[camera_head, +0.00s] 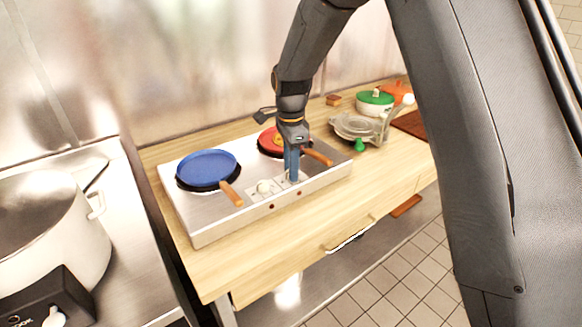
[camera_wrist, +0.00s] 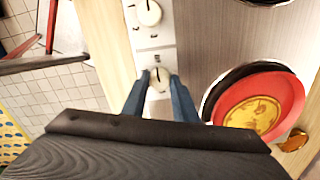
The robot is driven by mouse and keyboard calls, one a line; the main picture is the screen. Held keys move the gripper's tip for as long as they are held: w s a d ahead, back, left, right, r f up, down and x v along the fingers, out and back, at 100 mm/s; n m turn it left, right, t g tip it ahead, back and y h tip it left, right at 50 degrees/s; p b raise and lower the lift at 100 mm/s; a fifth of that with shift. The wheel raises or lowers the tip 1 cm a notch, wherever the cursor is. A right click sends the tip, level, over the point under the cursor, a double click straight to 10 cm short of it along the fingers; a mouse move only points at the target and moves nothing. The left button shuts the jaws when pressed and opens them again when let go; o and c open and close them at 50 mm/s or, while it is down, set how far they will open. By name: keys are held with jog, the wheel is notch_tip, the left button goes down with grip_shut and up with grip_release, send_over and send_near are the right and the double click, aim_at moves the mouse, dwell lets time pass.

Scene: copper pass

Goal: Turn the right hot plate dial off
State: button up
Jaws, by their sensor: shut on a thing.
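The two-burner hot plate (camera_head: 215,215) sits on the wooden counter. Its right dial (camera_wrist: 159,79) is a white knob with a raised pointer ridge, seen between my fingers in the wrist view. My gripper (camera_head: 291,178) points down at the control panel, and its blue fingers are closed around the right dial. The fingers mostly hide this dial in the head view. The left dial (camera_head: 265,186) is free, and it also shows in the wrist view (camera_wrist: 149,12). Two small red spots show on the front face.
A blue pan (camera_head: 207,167) sits on the left burner. A red pan (camera_wrist: 262,104) with a yellow round food sits on the right burner, close to my gripper. A green-lidded pot (camera_head: 374,103) stands farther right, and a large pot (camera_head: 50,235) at left.

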jog(key=shift+w+r+m, duration=0.1)
jog(key=shift+m, duration=0.5)
jog(key=o, duration=1.1)
jog(key=shift+c, duration=0.2)
notch_tip(320, 180, up, 8)
jog(key=shift+f+b, duration=0.15)
jog(key=shift+b, duration=1.1)
